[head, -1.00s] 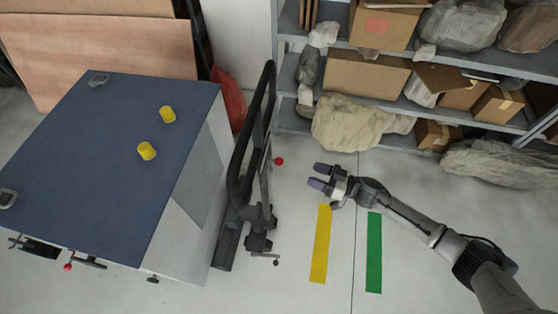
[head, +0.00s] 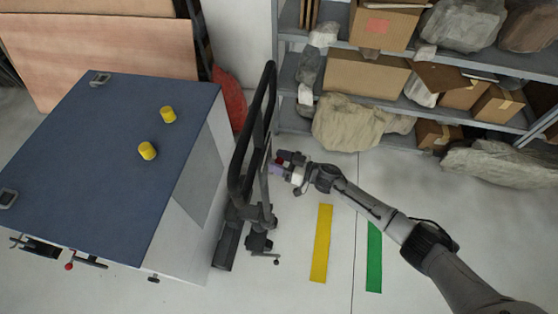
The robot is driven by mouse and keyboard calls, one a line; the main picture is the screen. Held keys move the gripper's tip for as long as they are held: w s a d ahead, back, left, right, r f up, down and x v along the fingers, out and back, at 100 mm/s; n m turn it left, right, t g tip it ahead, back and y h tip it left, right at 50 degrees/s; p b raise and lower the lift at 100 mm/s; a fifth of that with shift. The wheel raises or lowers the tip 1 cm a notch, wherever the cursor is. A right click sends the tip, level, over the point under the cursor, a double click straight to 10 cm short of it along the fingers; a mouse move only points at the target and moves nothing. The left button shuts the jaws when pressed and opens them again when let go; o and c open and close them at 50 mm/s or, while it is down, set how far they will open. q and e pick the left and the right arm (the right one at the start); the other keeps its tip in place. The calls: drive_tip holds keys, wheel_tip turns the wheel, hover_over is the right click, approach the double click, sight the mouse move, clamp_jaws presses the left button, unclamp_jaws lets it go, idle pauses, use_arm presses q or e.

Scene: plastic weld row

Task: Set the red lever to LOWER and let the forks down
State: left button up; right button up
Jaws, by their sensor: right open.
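The red lever knob (head: 280,161) sits on the right side of a black-framed pallet truck (head: 240,165). My right gripper (head: 281,164) is open at the knob, with its fingers around or beside it; I cannot tell whether they touch it. The fingers partly cover the knob, and the lever's stem and setting are hard to see. The forks are not clearly visible; a large blue-topped box (head: 100,150) stands left of the truck. My left gripper is not in view.
Two yellow cylinders (head: 168,114) (head: 148,151) stand on the blue top. A shelf (head: 295,110) with boxes and wrapped lumps is at the back right. A yellow floor strip (head: 321,245) and a green one (head: 374,260) lie on open floor.

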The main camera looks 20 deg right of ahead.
clamp_jaws()
idle(0.6)
